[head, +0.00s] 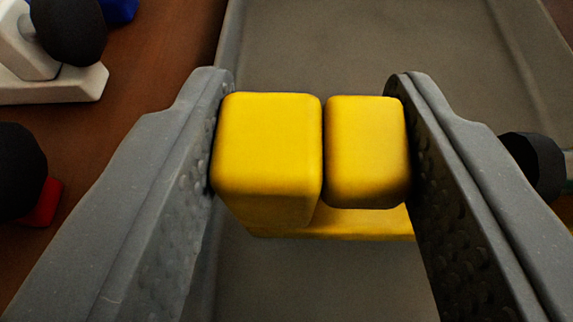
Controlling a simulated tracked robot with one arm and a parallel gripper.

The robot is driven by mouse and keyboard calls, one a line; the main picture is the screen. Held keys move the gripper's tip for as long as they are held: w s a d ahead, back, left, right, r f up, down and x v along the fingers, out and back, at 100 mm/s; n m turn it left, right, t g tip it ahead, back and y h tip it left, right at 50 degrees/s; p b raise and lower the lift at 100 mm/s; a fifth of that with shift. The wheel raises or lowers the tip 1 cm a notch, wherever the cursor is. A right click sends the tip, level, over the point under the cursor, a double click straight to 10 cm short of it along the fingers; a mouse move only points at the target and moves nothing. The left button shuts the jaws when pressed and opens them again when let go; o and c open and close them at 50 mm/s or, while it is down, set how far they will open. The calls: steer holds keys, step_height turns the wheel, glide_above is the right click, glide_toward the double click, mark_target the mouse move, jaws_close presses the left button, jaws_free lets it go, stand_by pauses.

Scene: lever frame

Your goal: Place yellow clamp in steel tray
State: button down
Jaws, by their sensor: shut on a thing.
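The yellow clamp (268,150) is in the middle of the head view, with two rounded blocks side by side and a flat yellow part below them. My gripper (312,150) is shut on it, one grey finger against each outer side. The steel tray (350,45) lies behind and beneath the clamp, with its grey floor and raised left and right edges in view. The clamp appears over the tray floor. I cannot tell whether its underside touches the floor.
A brown wooden surface (165,60) lies left of the tray. On it are a white part with a black knob (70,30), a blue thing (118,10), and a red thing (45,200) beside another black knob (18,172). A black knob (535,163) shows at the right.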

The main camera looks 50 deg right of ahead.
steer(key=shift+f, duration=0.55)
steer(key=shift+r, duration=0.1)
steer(key=c, duration=0.8)
jaws_free()
steer(key=shift+s+a+r, duration=0.1)
steer(key=shift+a, duration=0.1)
steer(key=shift+p+v, duration=1.1)
steer(key=shift+v, duration=2.4)
